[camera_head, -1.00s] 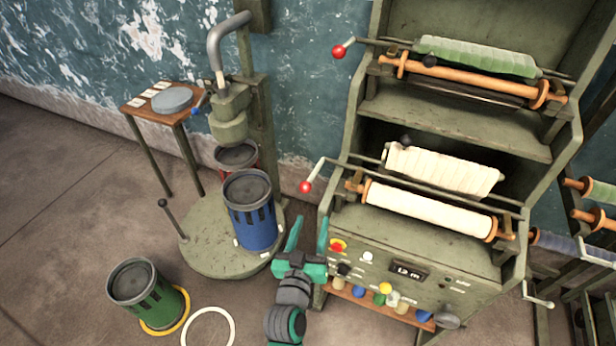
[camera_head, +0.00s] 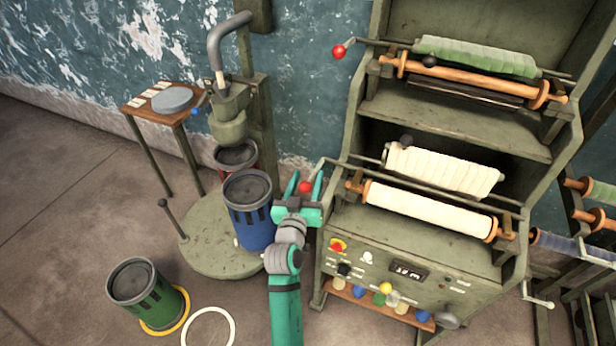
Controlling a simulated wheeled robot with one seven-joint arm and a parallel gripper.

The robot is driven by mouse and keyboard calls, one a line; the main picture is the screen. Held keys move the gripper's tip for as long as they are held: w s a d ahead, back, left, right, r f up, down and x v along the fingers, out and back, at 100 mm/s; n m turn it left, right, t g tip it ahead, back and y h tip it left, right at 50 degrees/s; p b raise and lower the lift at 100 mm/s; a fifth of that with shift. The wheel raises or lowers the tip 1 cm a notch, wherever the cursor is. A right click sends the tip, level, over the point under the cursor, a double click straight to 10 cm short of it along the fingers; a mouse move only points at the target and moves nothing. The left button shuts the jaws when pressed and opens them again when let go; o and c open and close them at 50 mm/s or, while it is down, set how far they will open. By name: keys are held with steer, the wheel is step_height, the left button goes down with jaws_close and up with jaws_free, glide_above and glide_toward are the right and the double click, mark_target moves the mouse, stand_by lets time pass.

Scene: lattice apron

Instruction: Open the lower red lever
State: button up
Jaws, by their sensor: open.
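The lower red lever ends in a red ball (camera_head: 305,187) on a thin grey arm at the left of the lower roller shelf. My gripper (camera_head: 305,184) is open, with its two teal fingers pointing up in the picture and the red ball showing between them. I cannot tell whether the fingers touch the ball. The lever's arm runs up and right from the ball toward the shelf and is partly hidden by my right finger. The upper red lever (camera_head: 339,51) is at the top shelf's left.
A blue bucket (camera_head: 250,208) stands on a round green base (camera_head: 205,262) just left of my gripper. The green-grey rack (camera_head: 425,250) with a control panel stands to the right. A green bucket (camera_head: 150,298) stands on the floor at lower left.

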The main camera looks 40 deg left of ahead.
steer(key=shift+w+a, duration=0.25)
steer(key=shift+w, duration=0.35)
jaws_close()
